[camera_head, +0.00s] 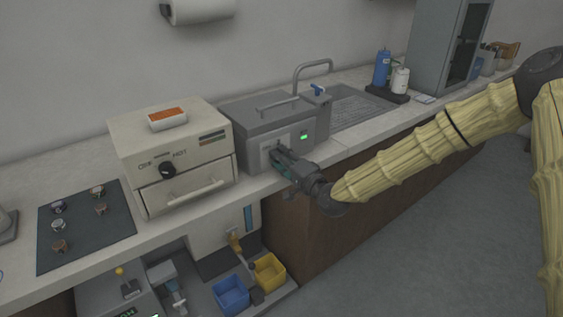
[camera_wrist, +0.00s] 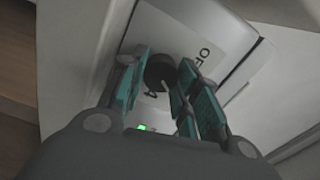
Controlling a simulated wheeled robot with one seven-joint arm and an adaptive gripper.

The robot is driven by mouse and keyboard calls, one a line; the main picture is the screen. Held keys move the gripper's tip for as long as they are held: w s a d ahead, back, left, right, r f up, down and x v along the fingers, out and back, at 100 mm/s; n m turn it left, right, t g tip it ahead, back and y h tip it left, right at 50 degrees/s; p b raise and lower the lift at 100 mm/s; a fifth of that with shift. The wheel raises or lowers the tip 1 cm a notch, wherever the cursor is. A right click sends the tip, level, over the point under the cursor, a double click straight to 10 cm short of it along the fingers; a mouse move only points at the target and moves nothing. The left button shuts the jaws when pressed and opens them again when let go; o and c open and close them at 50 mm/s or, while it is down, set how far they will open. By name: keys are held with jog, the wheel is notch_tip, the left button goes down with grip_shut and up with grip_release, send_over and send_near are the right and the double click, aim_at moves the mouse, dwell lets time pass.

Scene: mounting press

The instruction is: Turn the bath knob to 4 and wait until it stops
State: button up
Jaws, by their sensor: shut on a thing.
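The bath is a grey lidded box (camera_head: 268,124) on the counter, with a lit green indicator (camera_head: 304,136) on its front panel. The green light (camera_wrist: 141,127) also shows in the wrist view. My gripper (camera_head: 279,157) reaches the bath's front and covers the knob in the head view. In the wrist view, the round black knob (camera_wrist: 160,73) lies between the teal finger pads, and my gripper is shut on it. Letters reading "OF" (camera_wrist: 203,57) show on the pale panel beside the knob. The number 4 and the knob's exact setting cannot be read.
A beige oven (camera_head: 180,160) with its own black dial stands left of the bath. A sink (camera_head: 358,107) with a tap lies to the right. Blue (camera_head: 231,294) and yellow (camera_head: 269,271) bins sit below the counter. The floor at right is clear.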

jog(key=m+b, duration=0.1)
jog(key=m, duration=0.1)
jog(key=m+b, duration=0.1)
jog(key=m, duration=0.1)
jog(key=m+b, duration=0.1)
jog(key=m, duration=0.1)
jog(key=shift+d+f+b, duration=0.1)
jog(key=shift+f+b, duration=0.25)
jog(key=shift+r+m+b, duration=0.15)
jog(key=shift+m+b, duration=0.8)
jog(key=shift+m, duration=0.65)
jog(key=o, duration=1)
jog(key=v, duration=1.2)
